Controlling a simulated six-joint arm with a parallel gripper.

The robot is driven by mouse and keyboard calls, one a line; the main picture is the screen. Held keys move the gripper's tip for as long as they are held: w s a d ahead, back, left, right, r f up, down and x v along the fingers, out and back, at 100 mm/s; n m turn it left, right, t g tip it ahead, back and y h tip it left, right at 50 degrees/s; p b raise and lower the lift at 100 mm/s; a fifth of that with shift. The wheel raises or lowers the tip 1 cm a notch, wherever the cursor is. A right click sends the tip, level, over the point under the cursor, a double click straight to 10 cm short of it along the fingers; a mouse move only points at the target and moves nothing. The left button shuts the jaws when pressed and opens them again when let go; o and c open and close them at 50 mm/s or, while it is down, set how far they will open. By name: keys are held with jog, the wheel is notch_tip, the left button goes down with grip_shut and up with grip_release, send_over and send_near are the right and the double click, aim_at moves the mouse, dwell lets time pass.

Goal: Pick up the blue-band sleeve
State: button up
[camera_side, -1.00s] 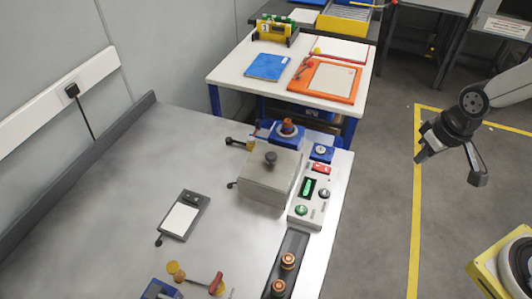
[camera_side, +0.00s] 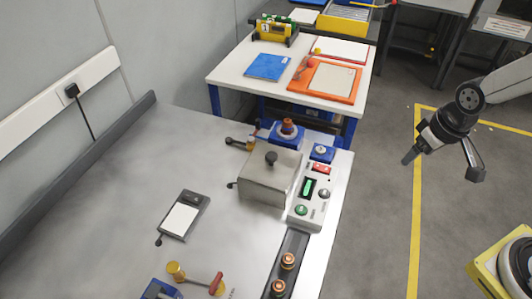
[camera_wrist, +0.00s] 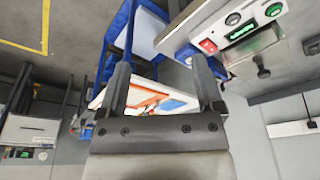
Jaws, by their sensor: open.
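My gripper (camera_side: 441,168) hangs in the air at the right of the side view, over the floor and well apart from the workbench. It is open and empty. In the wrist view its two dark fingers (camera_wrist: 161,68) stand apart. Two dark cylinders with orange-copper tops, a far one (camera_side: 288,260) and a near one (camera_side: 278,288), stand upright in a dark tray (camera_side: 294,243) on the bench's right edge. I cannot make out a blue band on either, so I cannot tell which thing is the blue-band sleeve.
The grey workbench (camera_side: 120,200) holds a metal box (camera_side: 268,180) with a knob, a control panel (camera_side: 308,195), a blue fixture (camera_side: 287,135) with an orange-brown top and a clipboard-like pad (camera_side: 182,217). A white table (camera_side: 232,77) stands behind. Open floor lies right of the bench.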

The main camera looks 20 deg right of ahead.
jog(key=w+a+n+g+y, duration=0.15)
jog(key=w+n, duration=0.25)
jog(key=w, duration=0.5)
jog(key=w+a+n, duration=0.2)
jog(key=w+n, duration=0.1)
jog(key=w, duration=0.5)
jog(key=n+g+y, duration=0.1)
jog(key=n+y, duration=0.2)
jog(key=n, duration=0.7)
send_near(289, 120)
notch_tip(289, 120, down, 2)
jog(key=shift+w+a+f+n, duration=0.3)
jog(key=shift+a+n, duration=0.2)
jog(key=shift+a, duration=0.15)
jog(key=shift+x, duration=1.3)
jog(key=shift+s+f, duration=0.1)
jog(key=shift+s+x, duration=0.1)
jog(key=shift+x, duration=1.15)
jog(key=shift+s+x, duration=0.15)
jog(key=shift+x, duration=1.15)
